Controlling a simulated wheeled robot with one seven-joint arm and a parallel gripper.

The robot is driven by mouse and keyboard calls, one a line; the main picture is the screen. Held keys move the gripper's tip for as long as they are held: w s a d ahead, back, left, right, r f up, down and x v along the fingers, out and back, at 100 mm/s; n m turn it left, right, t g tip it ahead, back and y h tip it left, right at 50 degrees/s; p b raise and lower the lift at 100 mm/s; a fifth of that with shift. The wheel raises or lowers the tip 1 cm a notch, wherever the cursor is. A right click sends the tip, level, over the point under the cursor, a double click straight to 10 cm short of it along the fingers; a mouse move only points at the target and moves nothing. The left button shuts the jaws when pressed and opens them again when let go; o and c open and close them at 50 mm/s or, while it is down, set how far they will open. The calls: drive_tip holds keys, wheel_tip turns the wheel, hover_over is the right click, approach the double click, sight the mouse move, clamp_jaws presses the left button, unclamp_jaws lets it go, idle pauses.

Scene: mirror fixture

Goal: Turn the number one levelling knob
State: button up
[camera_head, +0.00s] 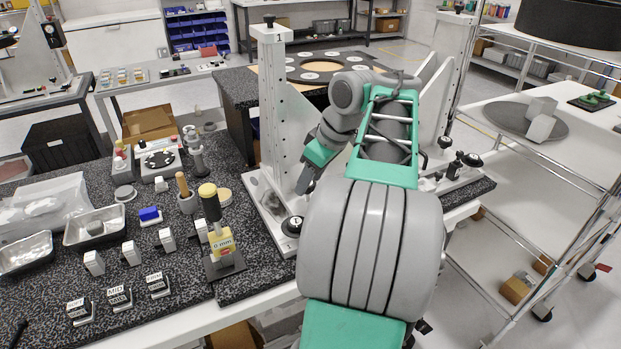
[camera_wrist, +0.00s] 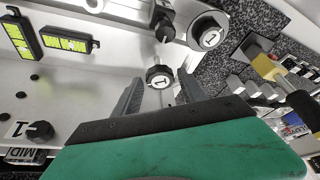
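In the wrist view a small dark knob with a white cap marked 1 (camera_wrist: 159,77) sits between the tips of my gripper (camera_wrist: 160,82), whose two grey fingers are apart. I cannot tell whether either finger touches it. A larger black round knob marked 1 (camera_wrist: 208,37) is further up and to the right. In the head view a black round knob marked 1 (camera_head: 293,225) sits on the pale fixture base (camera_head: 268,205). My gripper (camera_head: 303,188) is just above it and angled down. Which knob is the levelling one is not clear.
A pale upright post (camera_head: 273,110) stands close beside my gripper. A yellow 0 mm block (camera_head: 222,243) with a black-handled tool stands to the left. Two yellow-green level vials (camera_wrist: 66,43) and another black knob (camera_wrist: 40,131) lie at the left of the wrist view.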

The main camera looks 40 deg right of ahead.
clamp_jaws()
drive_tip(key=shift+a+f+m+h+b, duration=0.2)
drive_tip(key=shift+m+h+b, duration=0.1)
drive_tip(key=shift+m+b, duration=0.6)
drive_tip(key=shift+r+m, duration=0.2)
drive_tip(key=shift+m, duration=0.4)
drive_tip(key=shift+o, duration=1.5)
unclamp_jaws()
drive_tip(key=p+v, duration=0.3)
drive_tip(key=v, duration=0.4)
drive_tip(key=shift+s+r, duration=0.25)
drive_tip(key=shift+r, duration=0.1)
drive_tip(key=shift+a, duration=0.1)
